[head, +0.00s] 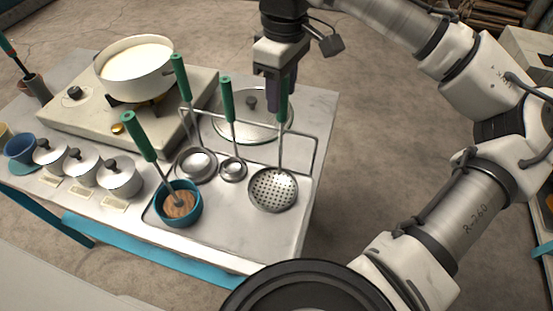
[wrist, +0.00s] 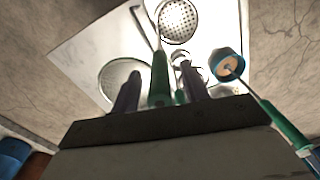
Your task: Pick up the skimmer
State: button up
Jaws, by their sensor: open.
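The skimmer is a round perforated steel disc (head: 272,190) on a long thin shank with a green handle, leaning on a wire rack at the right of the table. My gripper (head: 282,104) is open at the upper part of this handle, pointing down. In the wrist view the skimmer's disc (wrist: 180,21) is at the top, and its green handle (wrist: 159,80) stands between my two dark fingers (wrist: 159,92), with a gap visible on each side. In the head view the fingers hide part of the handle.
Two green-handled ladles (head: 197,162) (head: 232,168) hang left of the skimmer on the wire rack (head: 315,150). A glass lid (head: 230,128) lies behind. A blue bowl (head: 163,214) holds another green-handled tool. A stove with a milk pot (head: 135,72) stands at left.

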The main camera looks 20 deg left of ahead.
jog(key=shift+f, duration=0.5)
jog(key=shift+c, duration=0.2)
grip_shut()
jog(key=shift+r, duration=0.15)
